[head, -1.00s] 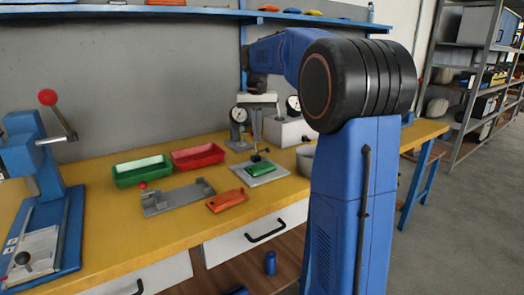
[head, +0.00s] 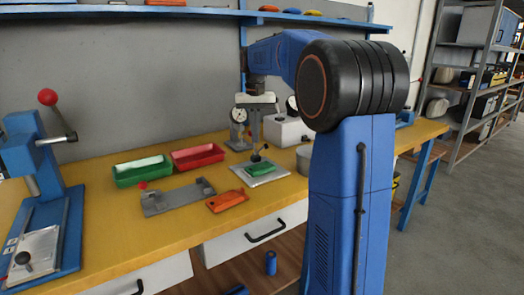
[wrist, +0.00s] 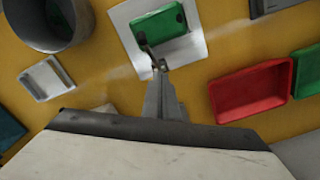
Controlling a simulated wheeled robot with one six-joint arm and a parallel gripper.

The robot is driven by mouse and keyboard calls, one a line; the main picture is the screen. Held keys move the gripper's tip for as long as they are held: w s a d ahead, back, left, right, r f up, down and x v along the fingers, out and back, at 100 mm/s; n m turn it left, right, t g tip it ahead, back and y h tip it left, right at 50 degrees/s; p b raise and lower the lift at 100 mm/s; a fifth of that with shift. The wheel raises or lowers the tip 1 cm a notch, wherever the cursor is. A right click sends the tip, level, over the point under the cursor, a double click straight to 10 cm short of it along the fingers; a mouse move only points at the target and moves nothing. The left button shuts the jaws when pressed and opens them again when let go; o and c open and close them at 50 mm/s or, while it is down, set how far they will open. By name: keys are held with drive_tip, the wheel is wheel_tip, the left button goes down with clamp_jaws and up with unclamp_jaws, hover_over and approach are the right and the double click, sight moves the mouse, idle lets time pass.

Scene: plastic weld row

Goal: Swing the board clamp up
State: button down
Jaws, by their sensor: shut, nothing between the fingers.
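The green board (head: 258,169) lies on a light grey plate (head: 280,175) on the yellow bench. It also shows in the wrist view (wrist: 160,24), at the top. The board clamp (wrist: 149,48) is a small dark lever reaching over the board's near edge. In the head view the clamp (head: 256,158) looks low over the board. My gripper (head: 256,146) points down just above the clamp, its fingers together and empty. In the wrist view the fingertips (wrist: 161,70) overlap the clamp's near end; I cannot tell whether they touch it.
A green bin (head: 142,172) and a red bin (head: 198,156) stand left of the plate. An orange part (head: 227,201) and a grey fixture (head: 172,198) lie in front of them. Dial gauges (head: 239,115) stand close behind. A grey round pot (wrist: 48,22) is beside the plate.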

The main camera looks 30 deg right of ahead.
drive_tip(key=shift+w+f, duration=0.2)
drive_tip(key=shift+w, duration=0.1)
drive_tip(key=shift+s, duration=0.2)
drive_tip(key=shift+s+r, duration=0.1)
drive_tip(key=shift+s, duration=0.4)
wheel_tip(320, 180, up, 7)
idle(0.8)
idle(0.4)
